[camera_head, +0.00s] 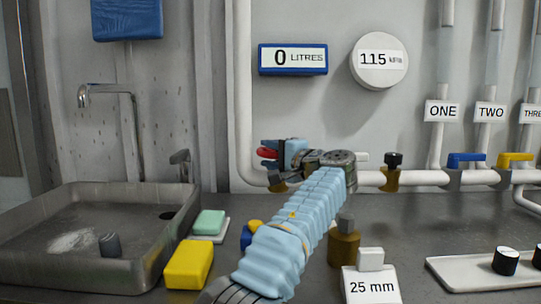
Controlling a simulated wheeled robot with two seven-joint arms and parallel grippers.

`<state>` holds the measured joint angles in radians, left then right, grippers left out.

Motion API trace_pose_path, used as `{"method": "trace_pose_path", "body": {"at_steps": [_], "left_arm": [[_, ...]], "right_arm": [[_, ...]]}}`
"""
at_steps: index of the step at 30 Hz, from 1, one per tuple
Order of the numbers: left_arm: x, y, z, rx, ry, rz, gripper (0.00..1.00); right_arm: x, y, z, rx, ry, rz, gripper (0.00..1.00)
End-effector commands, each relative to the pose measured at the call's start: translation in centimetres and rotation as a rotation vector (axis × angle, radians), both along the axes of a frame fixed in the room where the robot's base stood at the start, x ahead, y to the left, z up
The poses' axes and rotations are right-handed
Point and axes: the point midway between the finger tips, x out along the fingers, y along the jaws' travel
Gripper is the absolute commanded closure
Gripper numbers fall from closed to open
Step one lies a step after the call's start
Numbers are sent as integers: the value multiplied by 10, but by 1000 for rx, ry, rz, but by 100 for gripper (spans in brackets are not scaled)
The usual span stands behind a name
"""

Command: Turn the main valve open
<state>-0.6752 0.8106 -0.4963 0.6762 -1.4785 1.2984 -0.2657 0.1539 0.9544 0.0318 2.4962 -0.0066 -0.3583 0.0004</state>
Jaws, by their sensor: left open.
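A red handle (267,153), which looks like the main valve's, shows at the left end of the horizontal white pipe. A brass body (277,183) sits just below it, partly hidden. My left arm, in a light blue sleeve, reaches up from the bottom and bends left at the wrist. My left gripper (271,153) is open at the red handle, with dark finger parts above and below the red. I cannot tell whether they touch it. My wrist and forearm hide part of the pipe. My right gripper is not in view.
Right along the pipe are a black-knobbed brass valve (392,171), a blue handle (466,158) and a yellow handle (515,158). A metal sink (70,277), a yellow sponge (188,264), a "25 mm" block (371,284) and a white tray (462,277) occupy the counter. The gauge reads 0 litres (293,59).

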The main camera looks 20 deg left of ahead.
Motion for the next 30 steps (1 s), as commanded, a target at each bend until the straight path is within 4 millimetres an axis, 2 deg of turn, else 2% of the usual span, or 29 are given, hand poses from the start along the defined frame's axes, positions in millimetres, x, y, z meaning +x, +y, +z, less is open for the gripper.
{"method": "trace_pose_path", "body": {"at_steps": [5, 12, 18, 24, 30], "left_arm": [[-11, -19, -2, 0, -1, -4, 55], [-44, -69, -2, 0, -1, -5, 55], [-66, -101, -1, 1, -1, -3, 55], [-75, -114, 0, 0, 0, -1, 55], [-76, -115, 0, 0, 0, 0, 55]], "right_arm": [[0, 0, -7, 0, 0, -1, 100], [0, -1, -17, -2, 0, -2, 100], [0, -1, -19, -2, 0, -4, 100], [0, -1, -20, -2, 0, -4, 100], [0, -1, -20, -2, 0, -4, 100]]}}
